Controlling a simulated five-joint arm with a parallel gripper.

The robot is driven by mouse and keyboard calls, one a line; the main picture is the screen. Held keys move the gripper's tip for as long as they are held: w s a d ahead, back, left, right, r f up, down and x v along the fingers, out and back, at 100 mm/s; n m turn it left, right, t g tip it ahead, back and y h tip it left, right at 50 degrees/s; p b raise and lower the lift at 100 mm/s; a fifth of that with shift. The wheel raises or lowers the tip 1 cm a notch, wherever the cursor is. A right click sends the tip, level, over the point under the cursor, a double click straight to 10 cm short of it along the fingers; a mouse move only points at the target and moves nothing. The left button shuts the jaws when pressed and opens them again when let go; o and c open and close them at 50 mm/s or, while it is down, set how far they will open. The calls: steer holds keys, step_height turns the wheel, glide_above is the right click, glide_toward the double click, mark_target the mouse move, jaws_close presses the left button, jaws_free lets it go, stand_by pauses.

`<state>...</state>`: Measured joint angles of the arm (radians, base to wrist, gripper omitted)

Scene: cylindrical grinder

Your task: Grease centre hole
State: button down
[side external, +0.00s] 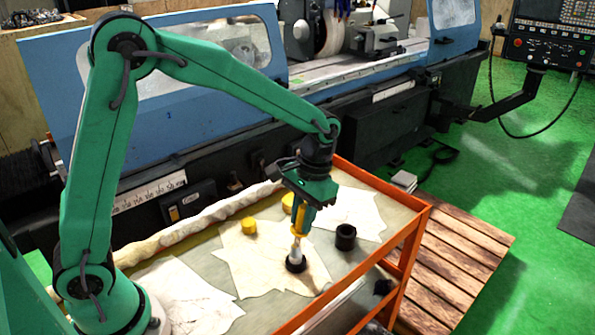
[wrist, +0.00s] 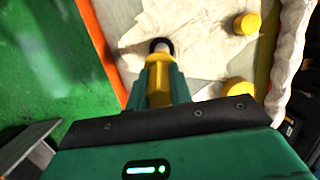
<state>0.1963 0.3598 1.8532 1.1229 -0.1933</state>
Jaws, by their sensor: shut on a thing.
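My gripper (side external: 302,212) points down over the cart and is shut on a yellow-handled tool (side external: 299,227), with a green finger on each side of the handle. The tool has a pale lower end that reaches down to a small black round piece (side external: 296,264) on a cloth. In the wrist view the yellow handle (wrist: 158,88) points to the black round piece (wrist: 150,46), which shows as a dark ring around the pale tip. I cannot tell whether the tip is inside it or just above. No centre hole can be made out.
A black hollow cylinder (side external: 346,238) stands right of the tool. Yellow round pieces (side external: 249,225) stand behind it. The cart has an orange rim (side external: 407,232) and a rolled cloth (side external: 190,226) along its back. The blue grinder (side external: 170,90) stands behind; a wooden pallet (side external: 460,250) lies at right.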

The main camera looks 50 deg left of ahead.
steer(key=shift+a, duration=0.2)
steer(key=shift+a, duration=0.35)
steer(key=shift+a, duration=0.1)
steer(key=shift+d, duration=0.35)
stand_by(0.5)
steer(key=shift+r, duration=0.25)
steer(key=shift+r, duration=2.85)
steer(key=shift+d, duration=0.1)
